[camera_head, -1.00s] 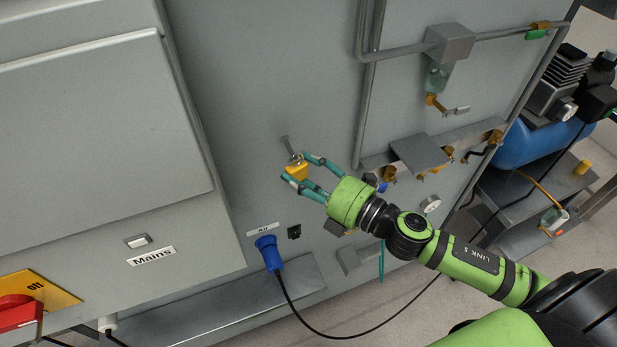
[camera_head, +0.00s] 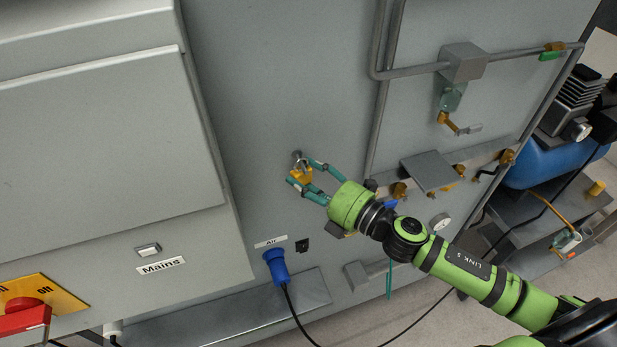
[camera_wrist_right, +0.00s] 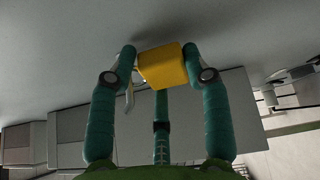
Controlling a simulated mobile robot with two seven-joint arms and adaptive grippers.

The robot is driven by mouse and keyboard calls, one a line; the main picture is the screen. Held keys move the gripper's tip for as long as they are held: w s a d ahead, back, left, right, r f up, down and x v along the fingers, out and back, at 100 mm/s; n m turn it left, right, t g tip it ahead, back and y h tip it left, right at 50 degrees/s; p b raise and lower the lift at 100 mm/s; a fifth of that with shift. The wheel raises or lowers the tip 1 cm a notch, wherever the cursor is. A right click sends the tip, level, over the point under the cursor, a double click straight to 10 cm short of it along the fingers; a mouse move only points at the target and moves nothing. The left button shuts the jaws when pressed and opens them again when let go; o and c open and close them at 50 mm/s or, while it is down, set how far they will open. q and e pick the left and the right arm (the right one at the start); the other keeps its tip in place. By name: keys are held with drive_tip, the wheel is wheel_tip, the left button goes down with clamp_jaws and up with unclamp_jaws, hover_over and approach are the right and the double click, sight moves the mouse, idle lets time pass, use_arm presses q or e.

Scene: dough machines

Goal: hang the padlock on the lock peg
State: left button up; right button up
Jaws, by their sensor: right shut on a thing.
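The yellow padlock (camera_head: 300,176) is between the teal fingers of my right gripper (camera_head: 302,172), which is shut on it. Its metal shackle is at the upper side, right at the lock peg (camera_head: 297,155) on the grey machine wall. Shackle and peg overlap in the head view, so I cannot tell whether the shackle is around the peg or only in front of it. In the right wrist view the yellow body (camera_wrist_right: 163,66) sits between the fingertips of the right gripper (camera_wrist_right: 160,58); shackle and peg are not clear there. My left gripper is not in view.
A blue plug (camera_head: 276,266) with a black cable sits below the peg under the "Air" label. Pipes and a grey valve box (camera_head: 463,62) are at the upper right. A red switch (camera_head: 24,317) is at the lower left. The wall around the peg is bare.

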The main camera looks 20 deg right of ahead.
drive_tip(key=o, duration=1.3)
drive_tip(key=shift+s+d, duration=0.1)
drive_tip(key=shift+s, duration=0.05)
drive_tip(key=shift+b+v, duration=0.7)
drive_tip(key=shift+v, duration=1.2)
drive_tip(key=shift+s+d, duration=0.1)
drive_tip(key=shift+s, duration=0.05)
drive_tip(key=v, duration=1.2)
drive_tip(key=shift+d+f, duration=0.1)
